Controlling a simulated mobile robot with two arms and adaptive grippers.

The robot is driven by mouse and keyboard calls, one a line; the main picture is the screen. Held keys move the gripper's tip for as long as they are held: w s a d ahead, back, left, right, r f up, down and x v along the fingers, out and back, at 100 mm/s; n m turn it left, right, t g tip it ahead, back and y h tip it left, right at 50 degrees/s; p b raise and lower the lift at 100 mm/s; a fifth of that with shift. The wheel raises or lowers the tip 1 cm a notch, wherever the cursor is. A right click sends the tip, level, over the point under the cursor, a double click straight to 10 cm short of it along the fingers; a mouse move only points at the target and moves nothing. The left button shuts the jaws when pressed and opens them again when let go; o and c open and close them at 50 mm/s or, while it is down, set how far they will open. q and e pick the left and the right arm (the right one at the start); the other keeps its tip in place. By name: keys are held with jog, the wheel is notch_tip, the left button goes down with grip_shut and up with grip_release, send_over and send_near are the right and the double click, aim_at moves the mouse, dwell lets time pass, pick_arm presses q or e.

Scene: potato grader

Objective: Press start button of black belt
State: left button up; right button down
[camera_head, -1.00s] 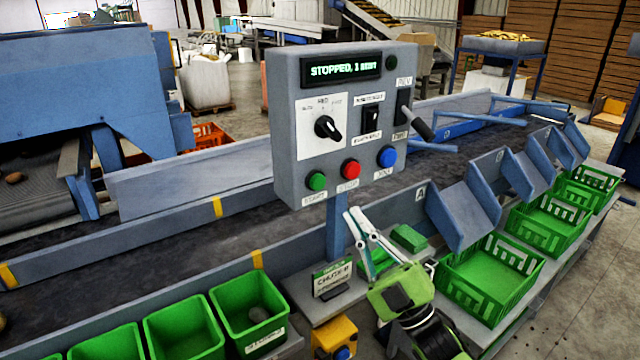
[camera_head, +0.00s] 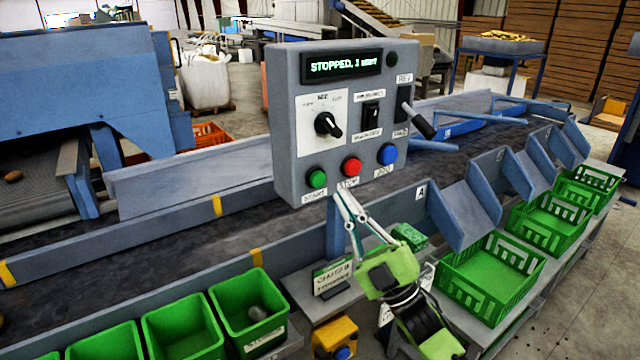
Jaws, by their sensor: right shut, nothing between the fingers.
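A grey control box (camera_head: 290,110) stands on a post beside the black belt (camera_head: 150,240). Its display (camera_head: 343,66) reads STOPPED. The green start button (camera_head: 317,178) is at the lower left of the box face. The red stop button (camera_head: 351,167) and a blue button (camera_head: 387,154) sit to its right. My right gripper (camera_head: 341,192) is shut and empty. Its fingertips point up just below the red button, to the right of and slightly below the green button. Whether the tips touch the box I cannot tell. My left gripper is not in view.
A black lever (camera_head: 417,121) sticks out from the box's right side. Green bins (camera_head: 248,316) line the belt's front edge, and green crates (camera_head: 490,275) stand under the chutes at right. A small sign (camera_head: 332,278) and a yellow box with a blue button (camera_head: 335,338) are below.

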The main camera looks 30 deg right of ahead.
aim_at(318, 174)
jog(key=shift+w+a+b, duration=0.15)
jog(key=shift+w+b, duration=0.3)
jog(key=shift+w, duration=1.75)
jog(key=shift+w, duration=0.4)
jog(key=shift+w+b, duration=0.3)
jog(key=shift+w, duration=0.2)
dwell(0.3)
jog(key=shift+s, duration=0.95)
